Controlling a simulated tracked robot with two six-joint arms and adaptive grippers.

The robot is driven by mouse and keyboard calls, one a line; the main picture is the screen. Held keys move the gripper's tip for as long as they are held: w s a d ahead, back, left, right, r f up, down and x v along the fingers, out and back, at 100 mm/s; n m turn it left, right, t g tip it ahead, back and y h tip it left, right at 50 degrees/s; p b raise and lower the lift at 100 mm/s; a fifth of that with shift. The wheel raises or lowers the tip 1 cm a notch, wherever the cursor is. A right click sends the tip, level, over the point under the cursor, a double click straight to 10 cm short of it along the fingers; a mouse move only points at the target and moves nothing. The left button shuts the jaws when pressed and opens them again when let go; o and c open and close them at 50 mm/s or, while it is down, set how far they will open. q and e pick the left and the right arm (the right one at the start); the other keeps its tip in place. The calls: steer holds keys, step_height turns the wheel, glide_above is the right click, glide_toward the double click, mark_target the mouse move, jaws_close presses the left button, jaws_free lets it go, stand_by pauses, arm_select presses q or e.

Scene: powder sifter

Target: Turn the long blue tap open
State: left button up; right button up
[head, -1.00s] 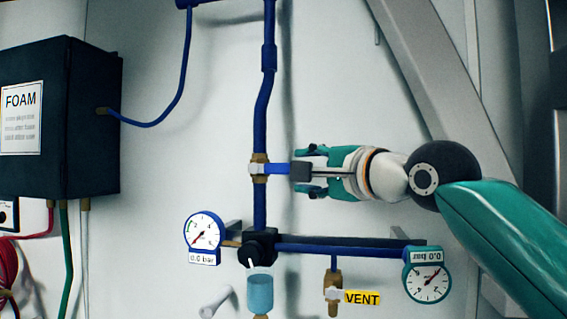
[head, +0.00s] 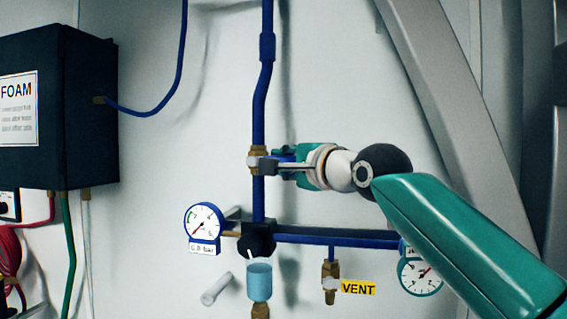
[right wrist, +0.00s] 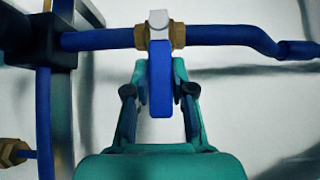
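The long blue tap handle (right wrist: 160,80) sticks out from a brass valve body (right wrist: 174,36) on a blue pipe. In the head view the valve body (head: 257,160) sits on the upright pipe, and my gripper mostly hides the handle, which lies crosswise to the pipe. My right gripper (head: 283,162) is at the handle, coming from the right. In the right wrist view the gripper (right wrist: 159,98) is open, with one finger on each side of the handle and a visible gap on both sides. My left gripper is not in view.
Below are a left gauge (head: 204,229), a black knob (head: 257,240), a light-blue bowl (head: 260,281), a small brass valve (head: 330,282) by a VENT label (head: 358,288), and a right gauge (head: 420,275) partly behind my arm. A black FOAM box (head: 84,110) hangs at left.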

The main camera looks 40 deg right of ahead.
jaws_close()
steer(key=shift+f, duration=0.1)
step_height(320, 180, up, 2)
steer(key=p, duration=0.2)
steer(key=n+g+p, duration=0.1)
steer(key=p, duration=0.2)
steer(key=shift+w+a+g, duration=0.1)
steer(key=shift+w+g, duration=0.05)
steer(key=shift+g, duration=0.15)
steer(key=shift+n+g, duration=0.7)
steer(key=shift+n, duration=0.1)
steer(key=o, duration=0.6)
jaws_free()
steer(key=shift+o, duration=0.2)
steer(key=shift+r, duration=0.2)
